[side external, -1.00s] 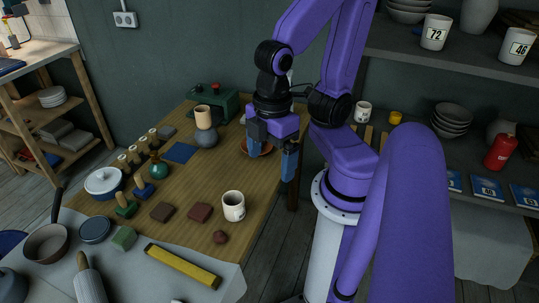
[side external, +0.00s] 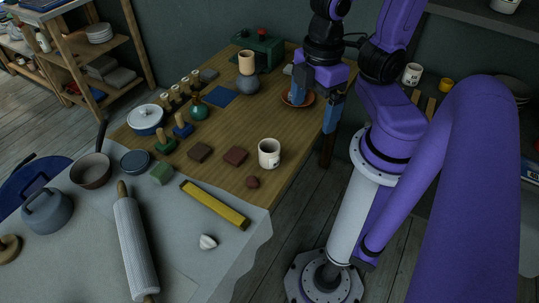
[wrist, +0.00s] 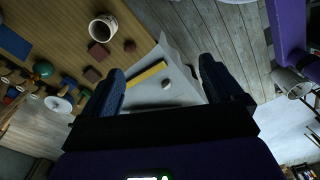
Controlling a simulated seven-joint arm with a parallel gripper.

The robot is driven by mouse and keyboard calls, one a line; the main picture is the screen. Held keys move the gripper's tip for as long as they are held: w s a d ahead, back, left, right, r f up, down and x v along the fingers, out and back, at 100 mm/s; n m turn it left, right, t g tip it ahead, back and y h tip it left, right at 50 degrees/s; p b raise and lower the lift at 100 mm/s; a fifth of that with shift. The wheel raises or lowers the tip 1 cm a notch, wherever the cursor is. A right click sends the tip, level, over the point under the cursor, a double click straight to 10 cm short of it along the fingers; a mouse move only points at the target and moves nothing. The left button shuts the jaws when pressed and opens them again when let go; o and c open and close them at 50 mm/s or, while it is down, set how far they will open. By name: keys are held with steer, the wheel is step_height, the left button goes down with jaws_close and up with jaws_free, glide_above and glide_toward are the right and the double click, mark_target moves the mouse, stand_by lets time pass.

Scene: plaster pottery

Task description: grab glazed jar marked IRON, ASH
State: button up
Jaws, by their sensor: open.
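No lettering reading IRON, ASH can be made out on any vessel. A glossy teal jar (side external: 198,108) stands on the wooden table; it also shows at the left of the wrist view (wrist: 43,69). A grey-blue rounded vessel with a tan cup-like top (side external: 247,84) stands farther back. My gripper (side external: 315,110) is open and empty above the table's right edge, near the orange-brown saucer, apart from these jars. Its fingers also show in the wrist view (wrist: 162,70).
An orange-brown saucer (side external: 288,99) lies near my gripper.

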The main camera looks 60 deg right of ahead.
steer(key=shift+o, duration=0.5)
steer(key=n+t+h, duration=0.8)
steer(key=n+h, duration=0.3)
steer(key=n, duration=0.1)
glide_toward(268, 143)
steer(key=d, duration=0.1)
steer(key=w, duration=0.1)
steer(key=d, duration=0.1)
steer(key=shift+w+d+f+n, duration=0.25)
steer(key=shift+d+f+n, duration=0.05)
steer(key=shift+d+f, duration=0.1)
steer(key=shift+f+x, duration=0.2)
steer(key=shift+x, duration=2.6)
steer(key=shift+w+a, duration=0.1)
steer(key=shift+a, duration=0.1)
